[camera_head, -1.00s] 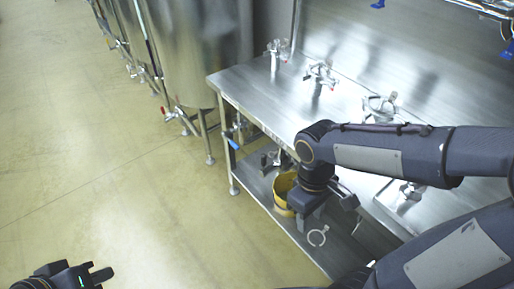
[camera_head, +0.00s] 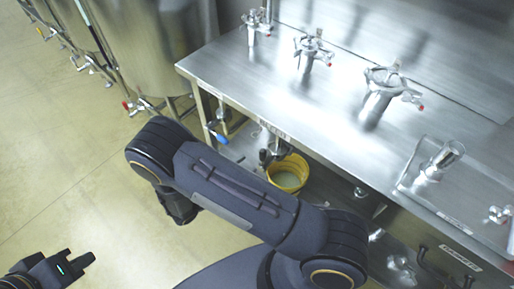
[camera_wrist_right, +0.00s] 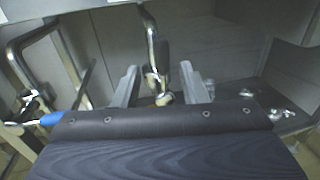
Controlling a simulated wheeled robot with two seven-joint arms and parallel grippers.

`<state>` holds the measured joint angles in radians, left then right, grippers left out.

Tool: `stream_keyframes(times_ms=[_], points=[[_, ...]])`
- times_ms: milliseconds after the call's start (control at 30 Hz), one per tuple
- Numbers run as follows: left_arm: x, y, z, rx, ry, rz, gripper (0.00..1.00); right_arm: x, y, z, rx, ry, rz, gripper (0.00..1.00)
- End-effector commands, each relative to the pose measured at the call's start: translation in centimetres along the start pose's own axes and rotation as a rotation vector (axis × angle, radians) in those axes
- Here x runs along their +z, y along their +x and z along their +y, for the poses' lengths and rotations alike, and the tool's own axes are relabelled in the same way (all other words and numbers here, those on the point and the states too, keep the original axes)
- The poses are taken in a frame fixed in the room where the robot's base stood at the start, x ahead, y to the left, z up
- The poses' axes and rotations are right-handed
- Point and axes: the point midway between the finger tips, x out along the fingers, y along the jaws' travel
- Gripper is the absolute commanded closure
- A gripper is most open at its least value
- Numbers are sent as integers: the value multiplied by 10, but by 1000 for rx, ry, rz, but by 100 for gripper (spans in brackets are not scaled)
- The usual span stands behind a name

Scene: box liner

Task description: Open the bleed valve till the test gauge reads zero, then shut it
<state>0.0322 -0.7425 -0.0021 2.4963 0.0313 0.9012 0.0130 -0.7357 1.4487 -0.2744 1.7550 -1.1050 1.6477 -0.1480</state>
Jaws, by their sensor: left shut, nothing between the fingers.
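No test gauge can be made out, and I cannot tell which fitting is the bleed valve. A blue-handled valve (camera_head: 219,138) is at the left end of the steel bench, under its top; its blue handle shows at the left in the right wrist view (camera_wrist_right: 51,118). My right gripper (camera_wrist_right: 160,90) has its fingers apart, with a metal pipe and fitting (camera_wrist_right: 158,65) beyond the gap; I see no contact. In the head view its fingers are hidden by my arm. My left gripper (camera_head: 78,263) is shut and empty at lower left, over the floor.
A yellow bucket (camera_head: 303,181) holding liquid stands under the bench. Several metal fittings with red-tipped handles (camera_head: 312,50) stand on the bench top (camera_head: 270,90). Steel tanks (camera_head: 150,40) stand at upper left. The floor (camera_head: 60,150) at left is clear.

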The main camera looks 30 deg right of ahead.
Motion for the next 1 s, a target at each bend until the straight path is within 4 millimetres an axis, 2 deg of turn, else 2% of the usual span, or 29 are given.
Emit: stream_keyframes(times_ms=[333,500,867,1000], points=[[-4,-9,4,0,0,0,100,1,51,-1,-5,-4,0,61],[-6,-11,5,0,0,0,100,1,70,-1,-4,-1,1,61],[-6,-11,5,0,0,0,100,0,76,-1,-3,-1,2,61],[-6,-11,5,0,0,0,100,0,76,-1,-3,-1,3,79]])
